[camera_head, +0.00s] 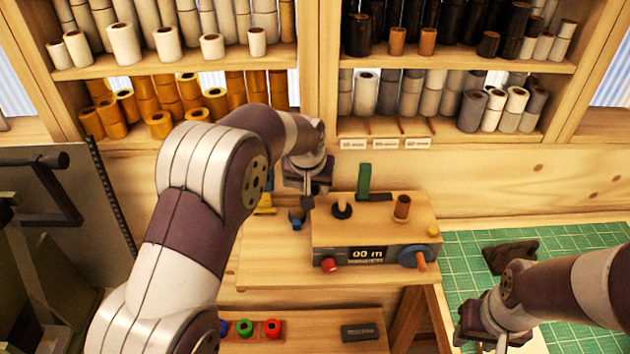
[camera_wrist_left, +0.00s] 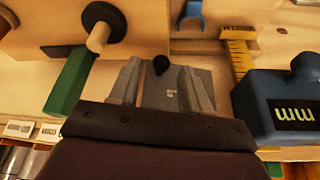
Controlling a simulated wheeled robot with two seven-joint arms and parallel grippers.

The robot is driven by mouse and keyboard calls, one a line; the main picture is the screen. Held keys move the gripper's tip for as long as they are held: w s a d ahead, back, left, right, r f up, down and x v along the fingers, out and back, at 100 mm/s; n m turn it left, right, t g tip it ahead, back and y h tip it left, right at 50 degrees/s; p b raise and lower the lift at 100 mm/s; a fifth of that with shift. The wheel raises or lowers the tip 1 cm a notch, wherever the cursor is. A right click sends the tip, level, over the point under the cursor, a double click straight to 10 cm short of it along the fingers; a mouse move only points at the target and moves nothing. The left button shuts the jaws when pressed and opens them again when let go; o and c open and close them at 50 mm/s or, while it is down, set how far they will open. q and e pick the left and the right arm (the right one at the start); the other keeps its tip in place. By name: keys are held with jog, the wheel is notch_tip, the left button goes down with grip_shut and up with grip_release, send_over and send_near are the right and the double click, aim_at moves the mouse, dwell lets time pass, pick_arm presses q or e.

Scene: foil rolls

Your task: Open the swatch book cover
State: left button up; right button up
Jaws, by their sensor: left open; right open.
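I cannot make out a swatch book for certain. A dark flat block with faint lettering (camera_head: 360,331) lies on the low shelf at the bottom and may be it. My left gripper (camera_head: 307,203) hangs above the bench just left of the wooden machine, well above and left of that block. In the left wrist view its two grey fingers (camera_wrist_left: 162,72) are apart, with a small black knob between them in the picture; I cannot tell whether they touch it. My right gripper (camera_head: 478,326) is at the lower right, beside the green mat, its fingertips partly hidden.
The wooden machine (camera_head: 355,222) has pegs, a red knob and a blue wheel. A dark brown object (camera_head: 509,256) lies on the green cutting mat (camera_head: 585,252). A blue tape measure (camera_wrist_left: 290,98) is beside my left fingers. Red, green and blue pieces (camera_head: 258,328) sit on the low shelf. Rolls fill the shelves behind.

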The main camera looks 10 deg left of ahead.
pick_arm(q)
jog(key=shift+x, duration=0.85)
jog(key=shift+a, duration=0.15)
jog(key=shift+c, duration=0.3)
grip_shut()
jog(key=shift+s+a+r+m, duration=0.1)
jog(key=shift+s+a+m, duration=0.05)
jog(key=shift+s+m, duration=0.2)
jog(key=s+m+h+b, duration=0.1)
jog(key=m, duration=0.1)
jog(key=s+a+m+b, duration=0.1)
jog(key=m, duration=0.1)
jog(key=shift+s+a+h+b, duration=0.25)
jog(key=shift+a+h+b, duration=0.1)
jog(key=shift+h+b, duration=0.05)
